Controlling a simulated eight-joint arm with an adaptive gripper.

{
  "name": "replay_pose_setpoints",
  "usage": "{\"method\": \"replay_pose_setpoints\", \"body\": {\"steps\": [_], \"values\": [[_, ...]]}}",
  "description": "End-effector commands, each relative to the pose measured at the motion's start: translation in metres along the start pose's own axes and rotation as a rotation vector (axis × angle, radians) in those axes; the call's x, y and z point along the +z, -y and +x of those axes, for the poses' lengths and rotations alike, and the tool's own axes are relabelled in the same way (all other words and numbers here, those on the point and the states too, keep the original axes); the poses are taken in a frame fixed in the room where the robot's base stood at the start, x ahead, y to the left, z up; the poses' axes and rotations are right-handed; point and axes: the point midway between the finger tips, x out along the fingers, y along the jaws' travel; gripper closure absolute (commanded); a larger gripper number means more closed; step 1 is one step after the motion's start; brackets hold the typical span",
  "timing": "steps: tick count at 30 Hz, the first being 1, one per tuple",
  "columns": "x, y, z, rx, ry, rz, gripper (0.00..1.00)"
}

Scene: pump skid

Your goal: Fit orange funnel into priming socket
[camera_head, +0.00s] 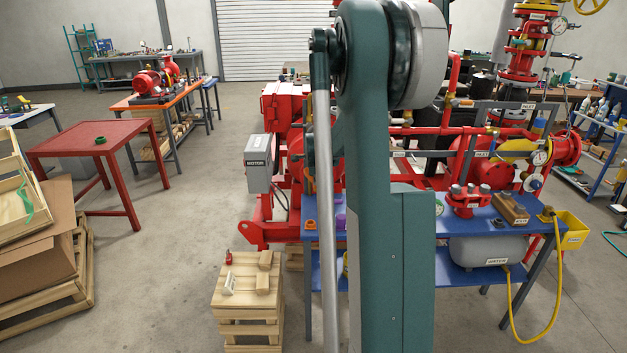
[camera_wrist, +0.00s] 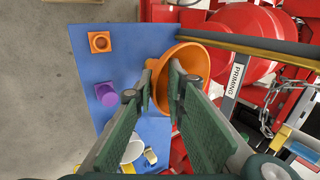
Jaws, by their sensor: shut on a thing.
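In the wrist view the orange funnel (camera_wrist: 199,57) is between the two green fingers of my gripper (camera_wrist: 161,82), which is shut on it. Its wide mouth opens to the right and its narrow end is at the left, so it looks tilted in this view. The funnel is over the right edge of the blue bench top. A white "PRIMING" label (camera_wrist: 237,78) is on a grey post just right of the funnel. I cannot make out the priming socket itself. In the head view my arm hides the gripper and the funnel.
An orange square block with a round recess (camera_wrist: 100,42) and a purple piece (camera_wrist: 105,95) stand on the blue bench (camera_wrist: 130,45). Red piping, a dark rail (camera_wrist: 265,47) and a chain (camera_wrist: 265,118) crowd the right side. A wooden crate (camera_head: 247,300) stands left of the bench.

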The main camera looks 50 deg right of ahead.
Motion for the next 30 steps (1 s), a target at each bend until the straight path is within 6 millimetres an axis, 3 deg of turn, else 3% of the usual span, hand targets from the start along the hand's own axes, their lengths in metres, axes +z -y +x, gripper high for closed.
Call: {"method": "replay_pose_setpoints", "body": {"steps": [18, 30], "values": [[-0.035, 0.077, -0.010, -0.020, -0.001, 0.001, 0.98], [-0.048, 0.098, -0.009, -0.027, -0.001, 0.001, 0.98]]}}
